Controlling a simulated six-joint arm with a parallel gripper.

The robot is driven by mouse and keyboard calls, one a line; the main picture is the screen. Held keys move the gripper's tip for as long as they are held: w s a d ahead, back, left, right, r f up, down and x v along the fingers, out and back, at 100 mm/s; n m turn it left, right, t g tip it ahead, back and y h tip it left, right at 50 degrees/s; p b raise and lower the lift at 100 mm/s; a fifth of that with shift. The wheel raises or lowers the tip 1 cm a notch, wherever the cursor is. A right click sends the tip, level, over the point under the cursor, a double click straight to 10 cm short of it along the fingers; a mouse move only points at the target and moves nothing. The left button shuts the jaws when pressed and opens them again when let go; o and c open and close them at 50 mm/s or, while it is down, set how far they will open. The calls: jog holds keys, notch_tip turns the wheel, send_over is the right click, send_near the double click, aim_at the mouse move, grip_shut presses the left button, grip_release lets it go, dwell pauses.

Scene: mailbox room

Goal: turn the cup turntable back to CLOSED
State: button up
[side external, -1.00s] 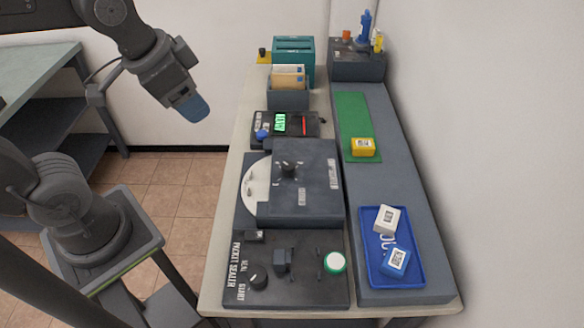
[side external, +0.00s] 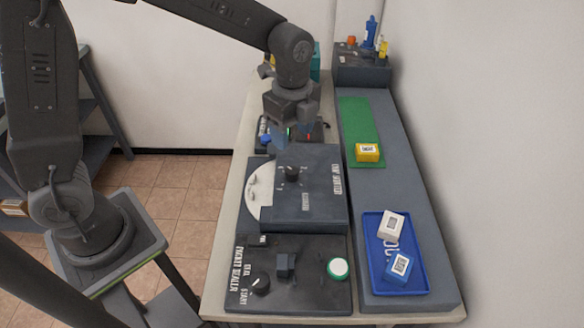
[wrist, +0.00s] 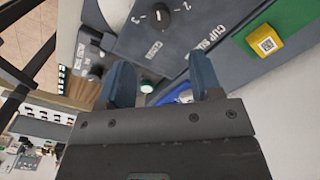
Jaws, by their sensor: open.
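The cup turntable is a dark grey box (side external: 318,205) with a pale disc (side external: 255,188) showing from its left side. A black knob (side external: 292,173) stands on the box's top. In the wrist view the knob (wrist: 160,15) is near the top edge, with a 2 and a 3 printed beside it and a small label below, too blurred to read surely. I cannot tell exactly where its pointer stands. My gripper (side external: 289,128) hangs fingers down just behind the box, above and apart from the knob. It is open and empty, with both blue fingers (wrist: 160,62) apart in the wrist view.
The packet sealer (side external: 295,275), with a green-ringed white button (side external: 338,268), is in front of the box. A blue tray (side external: 372,270) with a white and a blue block is at right. A yellow block (side external: 367,152) sits on the green mat (side external: 358,115).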

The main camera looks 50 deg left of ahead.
aim_at(292, 170)
notch_tip(292, 170, down, 11)
jog(key=shift+f, duration=0.1)
dwell(0.4)
grip_shut()
dwell(0.4)
